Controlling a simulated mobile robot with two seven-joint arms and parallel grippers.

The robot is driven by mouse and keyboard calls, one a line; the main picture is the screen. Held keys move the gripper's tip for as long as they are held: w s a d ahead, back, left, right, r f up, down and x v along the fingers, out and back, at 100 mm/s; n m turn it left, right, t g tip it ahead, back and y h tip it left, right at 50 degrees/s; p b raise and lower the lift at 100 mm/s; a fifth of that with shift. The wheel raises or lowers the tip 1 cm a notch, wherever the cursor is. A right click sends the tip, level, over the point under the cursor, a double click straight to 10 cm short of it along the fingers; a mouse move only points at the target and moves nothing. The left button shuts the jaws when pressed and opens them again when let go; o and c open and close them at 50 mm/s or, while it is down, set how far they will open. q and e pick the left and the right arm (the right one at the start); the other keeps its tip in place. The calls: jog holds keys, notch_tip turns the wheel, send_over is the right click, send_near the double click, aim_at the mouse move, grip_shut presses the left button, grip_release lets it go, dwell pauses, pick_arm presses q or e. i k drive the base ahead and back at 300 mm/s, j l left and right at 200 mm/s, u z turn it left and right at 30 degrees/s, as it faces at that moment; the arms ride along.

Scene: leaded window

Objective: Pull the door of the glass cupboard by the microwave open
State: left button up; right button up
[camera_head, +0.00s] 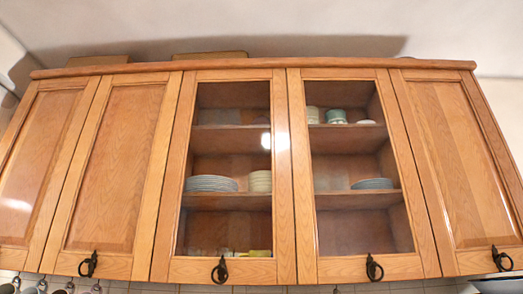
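A wooden wall cupboard fills the camera_head view, with two glass doors in its middle. The left glass door (174,222) and the right glass door (300,190) both look shut. The left one has a dark ring handle (220,270) at its bottom edge, and the right one has a similar ring handle (374,268). Plates (211,183) and bowls (336,116) stand on shelves behind the glass. I cannot make out a microwave. Neither of my grippers is in view.
Solid wooden doors flank the glass ones: two on the left, including this panel (116,165), and one on the right (462,150), with ring handles at the bottom. Small dark items (42,286) show below at the left. A partly cut-off pale object (497,284) sits at bottom right.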

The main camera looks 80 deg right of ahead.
aim_at(312, 269)
jog(key=z, duration=3.2)
jog(key=l, duration=0.1)
